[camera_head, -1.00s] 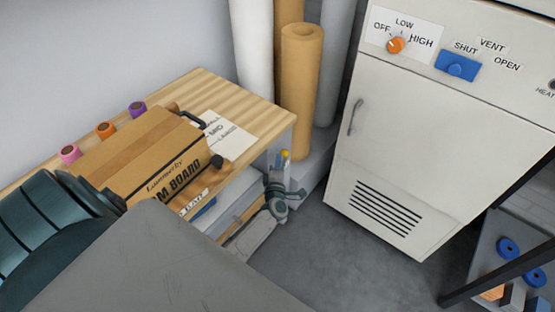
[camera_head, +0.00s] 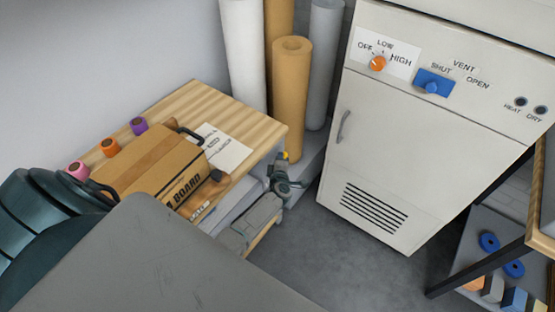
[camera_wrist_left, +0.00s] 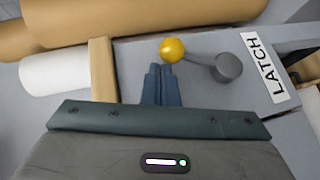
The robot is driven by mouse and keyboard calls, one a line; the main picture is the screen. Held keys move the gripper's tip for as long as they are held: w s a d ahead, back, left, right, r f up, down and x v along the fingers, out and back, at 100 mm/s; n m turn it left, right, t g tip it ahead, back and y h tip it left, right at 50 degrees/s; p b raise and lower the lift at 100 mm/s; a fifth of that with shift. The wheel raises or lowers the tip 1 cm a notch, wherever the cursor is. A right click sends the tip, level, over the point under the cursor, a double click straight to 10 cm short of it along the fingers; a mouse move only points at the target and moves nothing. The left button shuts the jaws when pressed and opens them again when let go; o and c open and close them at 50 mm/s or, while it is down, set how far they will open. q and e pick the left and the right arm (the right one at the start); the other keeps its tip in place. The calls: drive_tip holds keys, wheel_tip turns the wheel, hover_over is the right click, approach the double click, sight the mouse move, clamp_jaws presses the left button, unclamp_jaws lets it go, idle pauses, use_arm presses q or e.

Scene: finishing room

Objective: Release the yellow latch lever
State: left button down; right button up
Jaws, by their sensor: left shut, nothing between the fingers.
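The latch lever (camera_wrist_left: 199,60) is a short grey arm with a yellow ball knob (camera_wrist_left: 172,50) at its left end and a round grey pivot at its right end. It sits on a grey panel beside a LATCH label (camera_wrist_left: 264,67). My left gripper (camera_wrist_left: 160,70) is shut and empty. Its fingertips are right at the near side of the yellow knob; I cannot tell whether they touch it. In the head view the yellow knob (camera_head: 285,156) shows small at the end of the wooden-topped bench, with my left gripper (camera_head: 281,168) just below it. My right gripper is not in view.
The bench (camera_head: 258,121) carries a cardboard box (camera_head: 150,164) and several coloured spools. Tall rolls (camera_head: 290,100) stand behind it. A white cabinet (camera_head: 395,150) with a knob and a blue vent switch stands to the right. Grey floor lies clear between bench and cabinet.

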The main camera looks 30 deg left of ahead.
sight(285, 155)
use_arm(q)
drive_tip(key=shift+w+d+f, duration=0.1)
drive_tip(key=shift+w+d, duration=0.05)
drive_tip(key=shift+w, duration=1.65)
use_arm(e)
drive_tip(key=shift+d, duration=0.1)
